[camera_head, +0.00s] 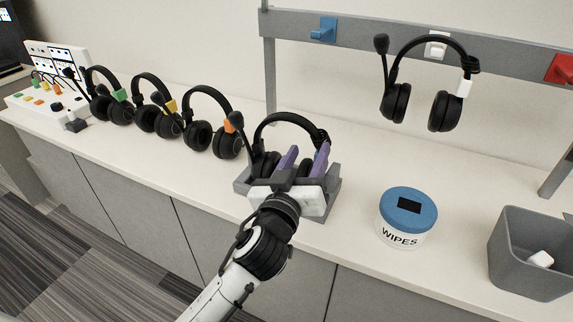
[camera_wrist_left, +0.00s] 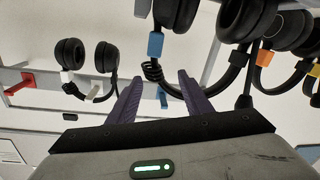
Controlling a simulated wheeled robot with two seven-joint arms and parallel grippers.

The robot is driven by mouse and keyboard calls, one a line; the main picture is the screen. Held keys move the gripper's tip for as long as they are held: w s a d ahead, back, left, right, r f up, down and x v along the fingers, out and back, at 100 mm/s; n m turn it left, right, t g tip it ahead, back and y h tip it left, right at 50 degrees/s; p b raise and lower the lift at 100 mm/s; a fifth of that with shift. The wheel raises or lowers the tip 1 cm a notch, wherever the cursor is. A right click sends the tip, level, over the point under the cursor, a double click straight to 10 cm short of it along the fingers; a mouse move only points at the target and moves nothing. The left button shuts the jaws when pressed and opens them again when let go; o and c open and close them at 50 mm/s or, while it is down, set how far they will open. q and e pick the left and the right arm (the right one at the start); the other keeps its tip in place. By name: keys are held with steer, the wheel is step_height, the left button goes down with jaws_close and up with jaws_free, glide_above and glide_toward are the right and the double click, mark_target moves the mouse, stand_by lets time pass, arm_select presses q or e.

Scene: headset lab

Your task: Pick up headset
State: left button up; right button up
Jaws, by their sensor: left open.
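A black headset (camera_head: 284,116) with a boom microphone stands in a grey cradle (camera_head: 241,182) on the counter. My left gripper (camera_head: 308,153), with purple fingers, is open in front of it and hides much of its lower part. In the left wrist view the open fingers (camera_wrist_left: 160,76) point toward a headset (camera_wrist_left: 219,98) with a blue tag (camera_wrist_left: 155,45) and a coiled cable; nothing is clearly held between them. Whether the fingers touch it I cannot tell. My right gripper is in neither view.
Several headsets with coloured tags stand in a row at left, the nearest with an orange tag (camera_head: 229,126). Another headset (camera_head: 437,42) hangs from a white hook on the grey rail (camera_head: 380,28). A wipes tub (camera_head: 404,238) and a grey bin (camera_head: 520,270) stand at right.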

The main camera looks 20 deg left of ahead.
mark_target(312, 143)
arm_select(q)
steer(key=w, duration=0.5)
steer(key=shift+w+a+f+p, duration=0.1)
steer(key=shift+w+a+p, duration=0.2)
steer(key=shift+w+p, duration=0.1)
steer(key=shift+s, duration=0.1)
steer(key=shift+c, duration=0.4)
jaws_close()
